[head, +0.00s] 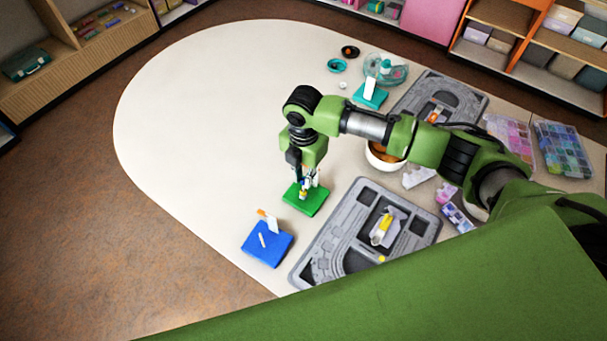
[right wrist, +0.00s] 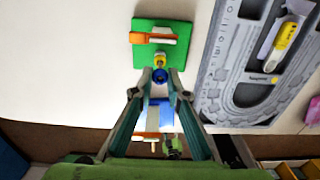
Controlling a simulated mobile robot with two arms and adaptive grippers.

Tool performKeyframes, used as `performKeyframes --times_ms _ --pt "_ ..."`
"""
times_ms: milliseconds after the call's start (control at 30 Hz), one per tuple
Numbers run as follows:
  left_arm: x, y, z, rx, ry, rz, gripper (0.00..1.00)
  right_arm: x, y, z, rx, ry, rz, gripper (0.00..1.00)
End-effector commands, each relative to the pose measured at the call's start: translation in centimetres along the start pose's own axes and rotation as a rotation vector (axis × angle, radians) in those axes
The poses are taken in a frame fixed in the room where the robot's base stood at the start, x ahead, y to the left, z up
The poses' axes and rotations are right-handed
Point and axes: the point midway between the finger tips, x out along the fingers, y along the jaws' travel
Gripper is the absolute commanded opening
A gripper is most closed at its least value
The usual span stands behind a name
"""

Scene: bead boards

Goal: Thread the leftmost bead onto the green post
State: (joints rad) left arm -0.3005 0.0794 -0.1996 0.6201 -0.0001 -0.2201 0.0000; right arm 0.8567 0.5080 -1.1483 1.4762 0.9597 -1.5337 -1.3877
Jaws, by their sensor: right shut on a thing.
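The green board (head: 313,203) lies on the pale table, below my right gripper (head: 304,188). In the right wrist view the green board (right wrist: 145,61) carries a white and orange upright piece (right wrist: 158,38). My right gripper (right wrist: 160,88) is shut on a small blue bead (right wrist: 160,75) at its fingertips. A small yellow and blue piece (right wrist: 159,59) shows just beyond this bead, over the board's edge. The green post is hidden or too small to make out, so I cannot tell whether the bead is around it. My left gripper is not in view.
A blue board (head: 262,254) with a white post and card lies nearer on the left. A grey tray (head: 336,212) lies to the right. A bowl (head: 374,160), teal board (head: 371,101) and bead boxes (head: 563,148) are farther right. The table's left side is clear.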

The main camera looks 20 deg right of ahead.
Motion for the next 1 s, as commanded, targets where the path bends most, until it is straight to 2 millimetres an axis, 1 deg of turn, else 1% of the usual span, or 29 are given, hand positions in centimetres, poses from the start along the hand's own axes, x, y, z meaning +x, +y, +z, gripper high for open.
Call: performKeyframes --times_ms 200,500,533,600,900,1000 --pt "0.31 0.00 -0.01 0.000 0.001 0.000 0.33 0.73 -0.01 -0.03 -0.001 0.000 0.000 0.06" --pt "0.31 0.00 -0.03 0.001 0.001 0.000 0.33 0.82 -0.02 -0.02 0.000 0.000 0.000 0.06" --pt "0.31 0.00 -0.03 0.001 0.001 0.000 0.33 0.82 -0.02 -0.02 0.000 0.000 0.000 0.17" --pt "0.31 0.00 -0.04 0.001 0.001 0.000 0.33 0.82 -0.02 -0.02 0.000 0.000 0.000 0.34" --pt "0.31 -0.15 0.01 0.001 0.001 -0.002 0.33 0.80 -0.01 -0.02 0.000 0.000 0.000 0.34" --pt "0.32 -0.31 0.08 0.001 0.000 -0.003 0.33 0.43 0.03 0.00 0.000 0.000 0.001 0.34"
